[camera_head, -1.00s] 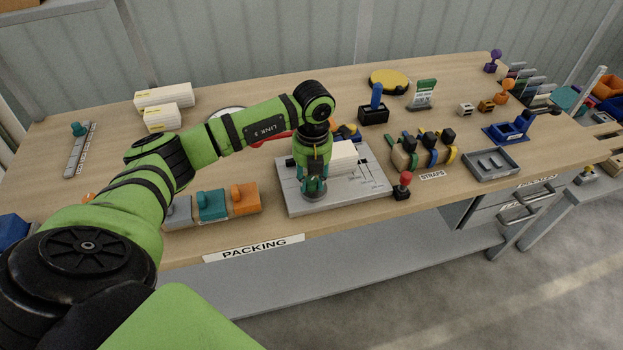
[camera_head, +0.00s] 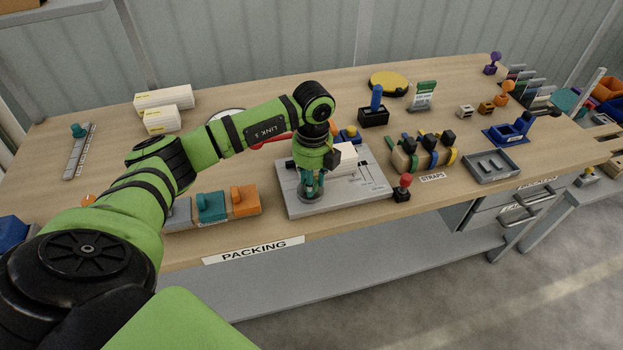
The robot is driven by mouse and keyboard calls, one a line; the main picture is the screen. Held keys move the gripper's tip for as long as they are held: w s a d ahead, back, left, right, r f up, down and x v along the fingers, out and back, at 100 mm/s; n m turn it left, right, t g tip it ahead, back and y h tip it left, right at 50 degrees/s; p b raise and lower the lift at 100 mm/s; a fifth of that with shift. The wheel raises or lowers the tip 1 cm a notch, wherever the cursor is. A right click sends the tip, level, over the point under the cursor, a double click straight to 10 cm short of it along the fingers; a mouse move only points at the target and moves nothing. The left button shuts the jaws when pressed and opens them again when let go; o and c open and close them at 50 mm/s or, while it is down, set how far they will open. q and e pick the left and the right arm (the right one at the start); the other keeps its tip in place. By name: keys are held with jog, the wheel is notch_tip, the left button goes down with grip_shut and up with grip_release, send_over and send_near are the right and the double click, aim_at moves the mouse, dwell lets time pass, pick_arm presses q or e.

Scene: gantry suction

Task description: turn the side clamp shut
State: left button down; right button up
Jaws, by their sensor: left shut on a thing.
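My left gripper (camera_head: 311,187) points down at the front left part of a light grey plate (camera_head: 355,193) with printed lines. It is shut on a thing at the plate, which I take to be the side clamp. The gripper and wrist hide nearly all of that clamp, so how far it is turned cannot be seen. A white box (camera_head: 346,157) lies on the plate just behind and right of the gripper, partly covered by my wrist. My right gripper is not in view.
Blue and yellow parts (camera_head: 349,134) stand behind the plate. A red-knobbed stick (camera_head: 404,187) stands at its right corner, near the strap rack (camera_head: 423,155). Teal (camera_head: 211,204) and orange (camera_head: 245,199) blocks stand to the left.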

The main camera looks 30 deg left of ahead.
pick_arm(q)
jog(key=shift+n, duration=0.4)
jog(key=c, duration=0.9)
grip_release()
notch_tip(320, 180, up, 12)
jog(key=shift+w+d, duration=0.1)
